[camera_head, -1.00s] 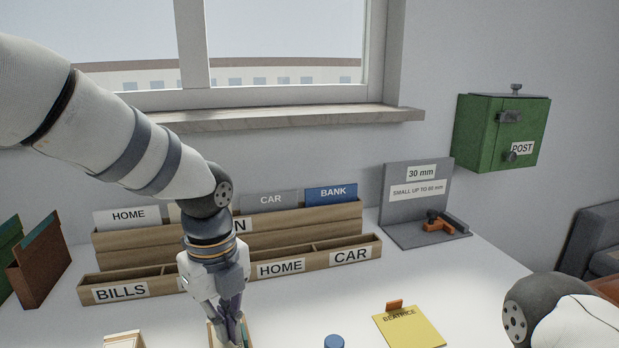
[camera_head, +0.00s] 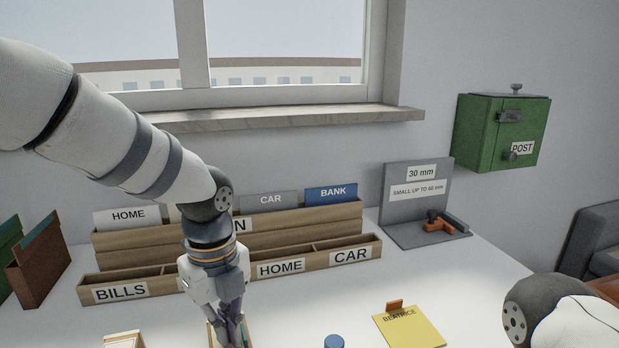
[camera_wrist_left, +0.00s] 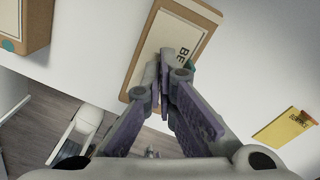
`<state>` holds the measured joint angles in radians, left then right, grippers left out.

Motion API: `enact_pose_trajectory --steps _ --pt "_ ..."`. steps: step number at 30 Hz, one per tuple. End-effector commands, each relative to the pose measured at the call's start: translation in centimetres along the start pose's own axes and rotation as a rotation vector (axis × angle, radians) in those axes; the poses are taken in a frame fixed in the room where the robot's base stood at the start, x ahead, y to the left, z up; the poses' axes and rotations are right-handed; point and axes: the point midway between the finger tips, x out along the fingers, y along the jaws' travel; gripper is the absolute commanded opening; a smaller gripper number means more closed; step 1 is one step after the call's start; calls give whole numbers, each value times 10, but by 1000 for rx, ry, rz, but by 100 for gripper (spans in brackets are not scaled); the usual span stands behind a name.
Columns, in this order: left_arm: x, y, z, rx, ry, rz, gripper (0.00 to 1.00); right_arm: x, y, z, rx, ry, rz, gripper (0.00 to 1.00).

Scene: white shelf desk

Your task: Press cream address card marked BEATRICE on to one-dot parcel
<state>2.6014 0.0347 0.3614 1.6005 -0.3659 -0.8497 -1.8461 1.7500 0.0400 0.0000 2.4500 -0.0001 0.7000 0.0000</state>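A brown parcel (camera_wrist_left: 140,88) lies under my left gripper, with a pale cream card (camera_wrist_left: 172,48) on its top face. The card's visible letters begin "BE"; the rest is hidden behind the fingers. A teal spot (camera_wrist_left: 190,65) shows beside the fingertips; I cannot tell a full dot count. My left gripper (camera_wrist_left: 163,72) has its fingertips together over the card, with nothing visible between them; whether they touch it is unclear. In the head view the left gripper (camera_head: 232,333) covers most of the parcel. My right gripper is out of view.
A yellow note marked BEATRICE (camera_head: 408,328) with an orange tab lies to the right. A blue round object (camera_head: 334,342) and another box (camera_head: 123,340) are at the front. The wooden letter rack (camera_head: 220,270) stands behind. A grey gauge stand (camera_head: 418,200) is back right.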

Motion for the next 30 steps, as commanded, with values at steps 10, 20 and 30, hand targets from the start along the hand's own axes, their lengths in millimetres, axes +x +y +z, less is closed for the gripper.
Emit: enact_pose_trajectory --steps 10,20,30 --pt "6 0 0 0 0 0 0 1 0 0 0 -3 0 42" --pt "10 0 0 0 0 0 0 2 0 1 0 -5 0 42" --pt "12 0 0 0 1 1 0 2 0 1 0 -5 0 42"
